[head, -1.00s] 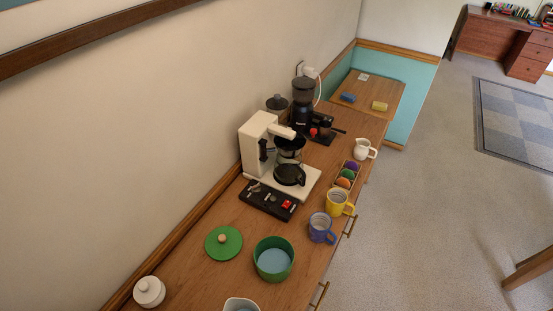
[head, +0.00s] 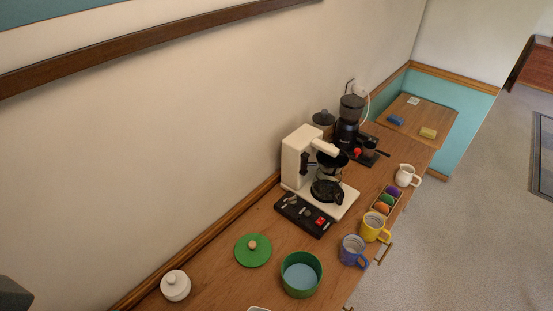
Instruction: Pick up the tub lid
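The tub lid (head: 253,257) is a flat green disc with a small round wooden knob in its middle. It lies on the wooden counter, left of the green tub and apart from it. The green tub (head: 301,287) stands open near the front edge, with a light blue inside. Neither gripper can be made out in the head view. A dark grey shape cut off at the lower left edge seems to be part of my arm.
A white lidded pot (head: 175,286) stands left of the lid. Behind are a black control tray (head: 296,211) and a cream coffee maker (head: 297,156). A blue mug (head: 352,251) and a yellow mug (head: 375,227) stand to the right. Counter around the lid is clear.

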